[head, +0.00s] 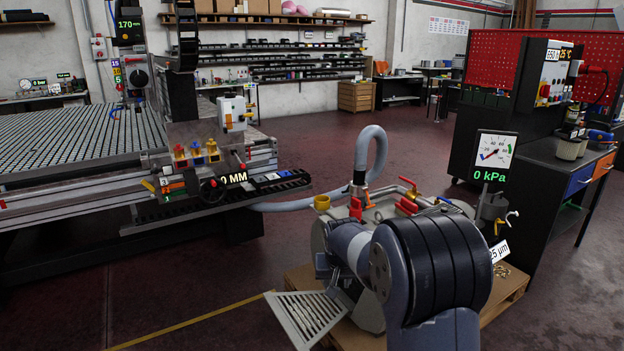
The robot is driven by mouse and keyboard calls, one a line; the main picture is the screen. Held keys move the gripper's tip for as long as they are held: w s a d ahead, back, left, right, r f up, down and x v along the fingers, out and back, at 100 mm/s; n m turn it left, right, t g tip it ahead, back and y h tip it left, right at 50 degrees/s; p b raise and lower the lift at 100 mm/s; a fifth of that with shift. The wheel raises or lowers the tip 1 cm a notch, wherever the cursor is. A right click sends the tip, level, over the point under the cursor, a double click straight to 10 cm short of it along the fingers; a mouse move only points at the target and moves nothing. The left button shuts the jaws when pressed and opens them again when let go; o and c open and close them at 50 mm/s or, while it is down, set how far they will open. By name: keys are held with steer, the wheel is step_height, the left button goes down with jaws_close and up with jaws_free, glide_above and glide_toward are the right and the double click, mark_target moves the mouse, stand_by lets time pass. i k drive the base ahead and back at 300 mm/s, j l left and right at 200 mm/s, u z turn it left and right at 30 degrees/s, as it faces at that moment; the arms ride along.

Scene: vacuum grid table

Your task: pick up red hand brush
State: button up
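I cannot make out a red hand brush for certain in the head view. Small red parts, such as the red handles (407,205), show on top of the grey pump unit (345,300), but they look like valve levers. My arm's large joint fills the lower middle and covers part of the pump unit.
The grid table (75,135) stands at the left, with a grey hose (300,205) running from it to the pump. A wooden pallet (505,300) lies under the pump. A dark workbench (550,185) stands at the right. Open floor (310,140) lies behind the pump.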

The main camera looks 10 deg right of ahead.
mark_target(404, 208)
steer(key=i+l+u, duration=0.1)
steer(key=l, duration=0.35)
steer(key=i+l+u, duration=0.1)
steer(key=l, duration=0.4)
steer(key=i+l+u, duration=0.1)
steer(key=l, duration=0.4)
steer(key=i+l, duration=0.2)
steer(key=l, duration=0.3)
steer(key=i+l+u, duration=0.15)
steer(key=l, duration=0.3)
steer(key=i+l, duration=0.15)
steer(key=l, duration=0.15)
steer(key=i+l+u, duration=0.15)
steer(key=l, duration=0.2)
steer(key=i+l, duration=0.15)
steer(key=l, duration=0.2)
steer(key=i+l+u, duration=0.1)
steer(key=l, duration=0.2)
steer(key=i+l+u, duration=0.1)
steer(key=l, duration=0.25)
steer(key=i, duration=0.05)
